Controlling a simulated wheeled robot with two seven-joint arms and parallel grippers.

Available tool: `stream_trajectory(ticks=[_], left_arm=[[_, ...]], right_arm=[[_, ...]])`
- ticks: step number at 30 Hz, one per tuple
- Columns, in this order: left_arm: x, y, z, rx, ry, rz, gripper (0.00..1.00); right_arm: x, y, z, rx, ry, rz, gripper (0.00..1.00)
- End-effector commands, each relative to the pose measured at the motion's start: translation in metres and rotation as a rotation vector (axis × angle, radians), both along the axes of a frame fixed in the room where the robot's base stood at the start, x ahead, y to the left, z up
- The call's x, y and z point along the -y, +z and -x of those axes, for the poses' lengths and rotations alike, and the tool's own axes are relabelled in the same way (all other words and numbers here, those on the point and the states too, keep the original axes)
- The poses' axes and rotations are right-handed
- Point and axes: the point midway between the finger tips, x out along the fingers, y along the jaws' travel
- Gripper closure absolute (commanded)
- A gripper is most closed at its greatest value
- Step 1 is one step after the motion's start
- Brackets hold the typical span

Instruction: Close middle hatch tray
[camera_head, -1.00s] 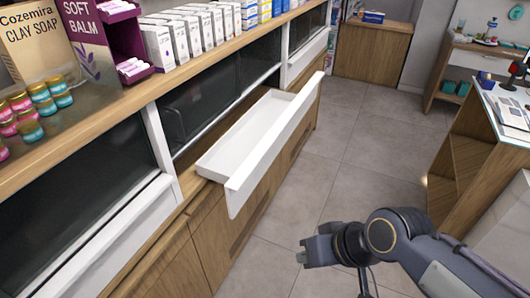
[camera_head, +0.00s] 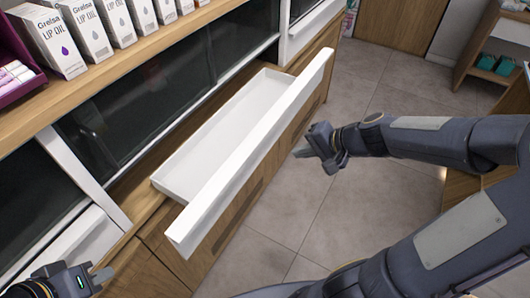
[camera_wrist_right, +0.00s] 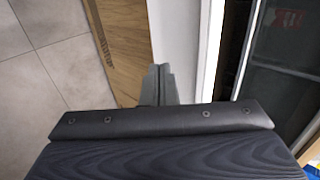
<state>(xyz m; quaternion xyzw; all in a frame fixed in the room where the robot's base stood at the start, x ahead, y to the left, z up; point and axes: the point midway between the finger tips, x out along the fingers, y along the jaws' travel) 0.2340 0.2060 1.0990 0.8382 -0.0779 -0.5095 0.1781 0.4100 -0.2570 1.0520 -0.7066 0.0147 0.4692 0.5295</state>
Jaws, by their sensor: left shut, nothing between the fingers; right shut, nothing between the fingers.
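The middle hatch tray (camera_head: 226,137) is a shallow white drawer with a tall white front panel (camera_head: 262,148). It is pulled out from the wooden counter and looks empty. My right gripper (camera_head: 308,152) is shut and empty, on the aisle side of the front panel near its far half, apparently apart from it. In the right wrist view its closed fingers (camera_wrist_right: 157,82) point toward a white surface; I cannot tell whether they touch it. My left gripper (camera_head: 98,276) is shut and empty at the bottom left, near the counter front, partly cut off by the frame.
Dark glass hatches (camera_head: 140,107) line the counter behind the tray. Lip oil boxes (camera_head: 85,27) stand on the shelf above. The tiled floor (camera_head: 290,220) in the aisle is open. A wooden table (camera_head: 513,100) stands at the right.

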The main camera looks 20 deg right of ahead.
Motion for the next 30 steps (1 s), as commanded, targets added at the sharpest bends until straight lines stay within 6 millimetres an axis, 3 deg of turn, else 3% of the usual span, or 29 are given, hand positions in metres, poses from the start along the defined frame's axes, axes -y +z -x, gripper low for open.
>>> stream_trajectory(ticks=[8,13,19,30], left_arm=[[0.000,-0.049,0.000,0.000,0.000,0.000,1.00],[0.000,-0.062,0.000,0.000,0.000,0.000,1.00],[0.000,-0.071,0.000,0.000,0.000,0.000,1.00],[0.000,-0.066,0.000,0.000,0.000,0.000,1.00]], right_arm=[[-0.024,-0.038,-0.024,0.005,0.011,-0.002,1.00],[-0.035,-0.051,-0.038,0.003,0.011,-0.001,1.00],[-0.049,-0.069,-0.053,0.001,0.011,0.000,1.00],[-0.069,-0.063,-0.079,0.002,0.006,0.001,1.00]])
